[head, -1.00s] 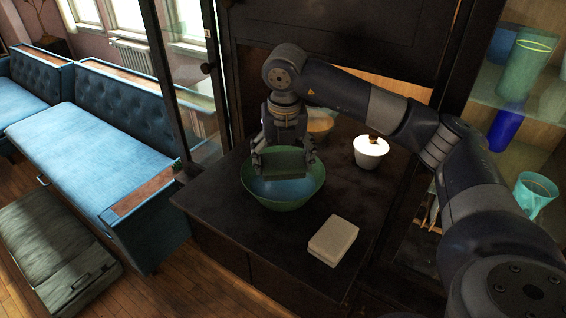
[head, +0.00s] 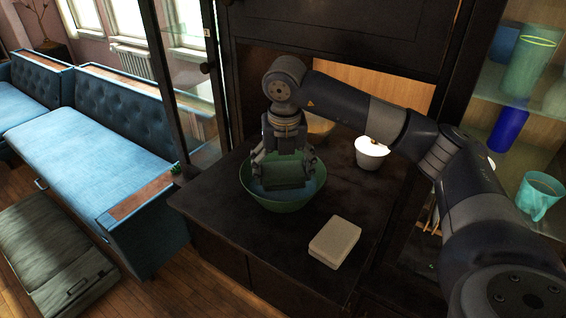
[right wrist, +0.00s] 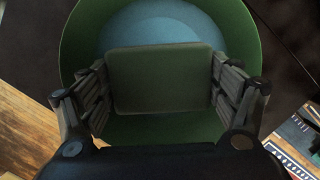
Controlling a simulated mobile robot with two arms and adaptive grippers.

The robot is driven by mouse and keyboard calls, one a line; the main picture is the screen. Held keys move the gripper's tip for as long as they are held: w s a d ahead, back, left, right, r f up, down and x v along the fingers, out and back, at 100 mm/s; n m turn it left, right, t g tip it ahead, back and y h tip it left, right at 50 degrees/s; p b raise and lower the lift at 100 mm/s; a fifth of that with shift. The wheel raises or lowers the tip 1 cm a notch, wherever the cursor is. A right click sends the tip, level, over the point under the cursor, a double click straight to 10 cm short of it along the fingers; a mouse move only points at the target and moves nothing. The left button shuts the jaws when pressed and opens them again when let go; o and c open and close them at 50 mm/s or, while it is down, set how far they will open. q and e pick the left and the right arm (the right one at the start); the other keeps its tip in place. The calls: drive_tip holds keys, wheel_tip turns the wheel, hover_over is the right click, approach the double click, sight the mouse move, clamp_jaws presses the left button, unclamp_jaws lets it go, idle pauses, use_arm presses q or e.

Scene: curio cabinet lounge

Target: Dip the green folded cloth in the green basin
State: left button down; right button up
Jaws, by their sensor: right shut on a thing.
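The green basin (head: 289,206) stands on the dark cabinet top, with bluish water in it. The right wrist view shows its green rim (right wrist: 75,45) and the pale blue water (right wrist: 160,32). My right gripper (head: 284,172) points down into the basin's mouth. It is shut on the green folded cloth (head: 284,181), gripping it by two opposite sides. In the right wrist view the cloth (right wrist: 160,80) is a dark green block between the fingers. Whether its underside touches the water is hidden. My left gripper is not in view.
A pale folded block (head: 334,241) lies on the dark cabinet top (head: 230,215), right of the basin. A white bowl (head: 371,153) and an orange-brown bowl (head: 319,127) stand behind. A glass door is at left, shelves with cups at right.

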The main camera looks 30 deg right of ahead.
sight(283, 170)
drive_tip(key=shift+f+b, duration=0.6)
drive_tip(key=shift+f, duration=0.2)
drive_tip(key=shift+r+p, duration=2.65)
drive_tip(key=shift+r, duration=1.4)
drive_tip(key=shift+r+p, duration=1.65)
drive_tip(key=shift+r, duration=0.85)
